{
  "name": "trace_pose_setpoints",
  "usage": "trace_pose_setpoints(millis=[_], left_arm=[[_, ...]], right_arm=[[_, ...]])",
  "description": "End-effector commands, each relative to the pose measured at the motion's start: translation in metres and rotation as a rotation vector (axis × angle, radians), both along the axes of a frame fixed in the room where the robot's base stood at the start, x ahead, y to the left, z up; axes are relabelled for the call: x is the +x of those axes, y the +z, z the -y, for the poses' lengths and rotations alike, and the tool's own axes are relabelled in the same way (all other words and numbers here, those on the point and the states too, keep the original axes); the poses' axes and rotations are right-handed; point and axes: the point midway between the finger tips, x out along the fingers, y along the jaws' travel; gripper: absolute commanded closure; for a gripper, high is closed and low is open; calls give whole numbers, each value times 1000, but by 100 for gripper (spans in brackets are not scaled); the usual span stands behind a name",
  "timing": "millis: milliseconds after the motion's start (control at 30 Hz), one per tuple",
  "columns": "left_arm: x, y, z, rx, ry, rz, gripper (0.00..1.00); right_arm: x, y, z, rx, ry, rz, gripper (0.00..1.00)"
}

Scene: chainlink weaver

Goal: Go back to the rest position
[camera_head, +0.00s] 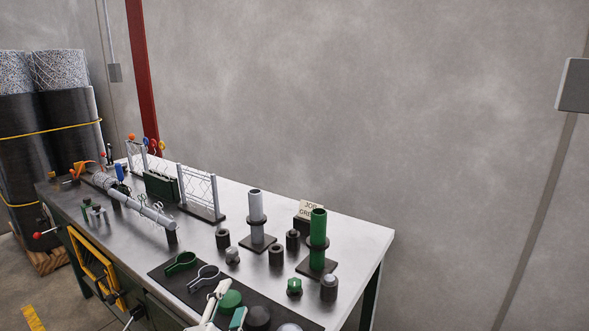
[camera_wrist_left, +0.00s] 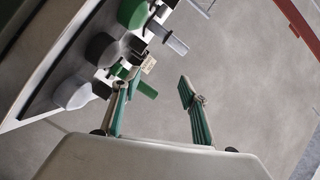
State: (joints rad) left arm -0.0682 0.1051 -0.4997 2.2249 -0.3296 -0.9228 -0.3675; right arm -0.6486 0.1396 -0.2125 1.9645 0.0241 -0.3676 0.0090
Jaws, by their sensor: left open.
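My left gripper (camera_head: 228,308) shows at the bottom of the head view, over the front part of the metal workbench (camera_head: 365,238). In the left wrist view its two green-padded fingers (camera_wrist_left: 160,100) are spread wide apart with nothing between them. Behind the fingers are a green post (camera_wrist_left: 146,89) and a grey post (camera_wrist_left: 176,43) on the bench. A green cap (camera_wrist_left: 131,14) and dark and grey caps lie to the left of the fingers. My right gripper is in neither view.
On the bench stand a green post (camera_head: 318,230), a grey post (camera_head: 256,208) and several small cylinders. A green ring (camera_head: 181,263) and a grey ring (camera_head: 203,276) lie on a dark mat (camera_head: 168,271). A mesh fence piece (camera_head: 200,190) stands further back. The grey wall is behind.

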Motion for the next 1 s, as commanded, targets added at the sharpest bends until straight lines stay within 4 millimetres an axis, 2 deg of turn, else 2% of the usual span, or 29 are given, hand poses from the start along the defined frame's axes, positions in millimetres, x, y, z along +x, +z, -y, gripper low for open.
trace_pose_setpoints(millis=[33,200,300,400,600,833,1000], left_arm=[[-12,-24,-24,-23,55,-75,56],[-64,-93,-102,-86,245,-309,56],[-96,-120,-137,-107,338,-412,56],[-124,-139,-163,-117,411,-488,56],[-171,-163,-201,-125,523,-601,56],[-222,-179,-235,-121,634,-705,56],[-207,-203,-210,-203,564,-691,56]], right_arm=[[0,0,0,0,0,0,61],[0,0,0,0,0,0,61],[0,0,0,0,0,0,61],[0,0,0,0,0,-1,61],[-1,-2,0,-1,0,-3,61],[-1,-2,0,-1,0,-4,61],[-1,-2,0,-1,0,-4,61]])
